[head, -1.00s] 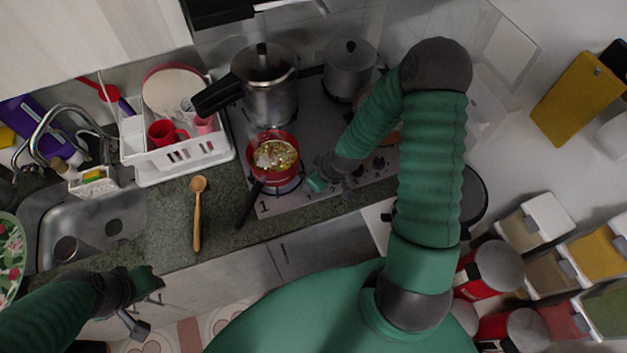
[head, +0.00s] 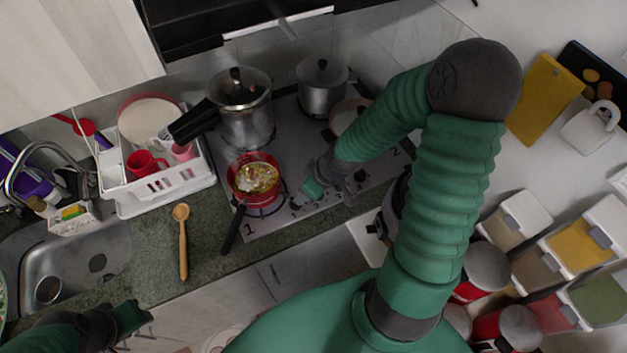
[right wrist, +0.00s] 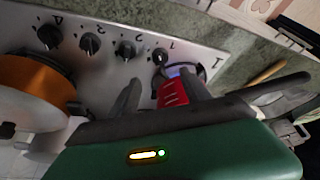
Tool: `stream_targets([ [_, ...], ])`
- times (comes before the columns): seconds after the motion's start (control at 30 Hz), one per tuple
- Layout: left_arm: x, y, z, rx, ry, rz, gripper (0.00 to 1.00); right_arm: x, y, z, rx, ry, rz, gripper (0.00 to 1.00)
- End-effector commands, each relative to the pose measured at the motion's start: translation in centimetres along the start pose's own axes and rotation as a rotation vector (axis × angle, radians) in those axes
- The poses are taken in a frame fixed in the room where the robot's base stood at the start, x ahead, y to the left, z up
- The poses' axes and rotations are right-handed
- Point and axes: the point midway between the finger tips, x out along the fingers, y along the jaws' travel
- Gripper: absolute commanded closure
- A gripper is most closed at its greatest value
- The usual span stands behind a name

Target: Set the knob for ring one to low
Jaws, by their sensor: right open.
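The stove top (head: 275,222) has a row of dark knobs along its front edge. In the right wrist view, the knob nearest the printed 1 (right wrist: 160,57) stands at the right end of the row. Its pointer setting is too small to read. My right gripper (head: 300,200) is low over the front of the stove, beside the red pan. In the right wrist view it is open and empty (right wrist: 160,88), with the knob just beyond its fingertips, apart from them.
The red pan (head: 253,175) of food sits on the front left ring. Its dark handle (head: 233,228) points toward the counter edge. Two metal pots (head: 245,120) (head: 322,88) stand behind. A wooden spoon (head: 183,245) lies on the counter, beside the white dish rack (head: 190,178).

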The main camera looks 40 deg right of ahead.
Motion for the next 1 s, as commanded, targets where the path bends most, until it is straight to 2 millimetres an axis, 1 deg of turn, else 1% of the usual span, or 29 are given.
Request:
stream_targets([
  [0.03,-1.1,0.0,-0.3,0.000,0.000,0.000,0.64,-2.0,0.3,-0.2,0.005,0.001,0.006,0.45],
  [0.1,-1.7,0.0,-0.4,0.000,0.001,0.000,0.64,-3.5,0.2,-0.2,0.005,0.000,0.005,0.45],
  [0.2,-2.6,0.0,-0.6,0.000,0.001,0.000,0.64,-5.1,0.2,-0.2,0.004,-0.001,0.001,0.45],
  [0.3,-2.9,0.0,-0.7,0.000,0.001,0.000,0.64,-5.8,0.1,-0.2,0.002,-0.001,0.000,0.45],
  [0.8,-2.7,0.0,-0.7,0.000,0.000,0.000,0.64,-5.8,0.0,-0.1,0.000,-0.002,-0.001,0.45],
  [0.87,-2.4,0.0,-0.6,0.000,0.000,0.000,0.64,-5.4,-0.3,0.1,0.000,-0.011,-0.003,0.45],
  [0.97,-1.0,0.0,-0.2,0.000,0.000,0.000,0.64,-4.0,-1.5,0.9,0.008,-0.056,-0.001,0.45],
  [1.0,-0.2,0.0,-0.1,0.000,0.000,0.000,0.64,-3.3,-2.2,1.4,0.017,-0.083,0.003,0.45],
])
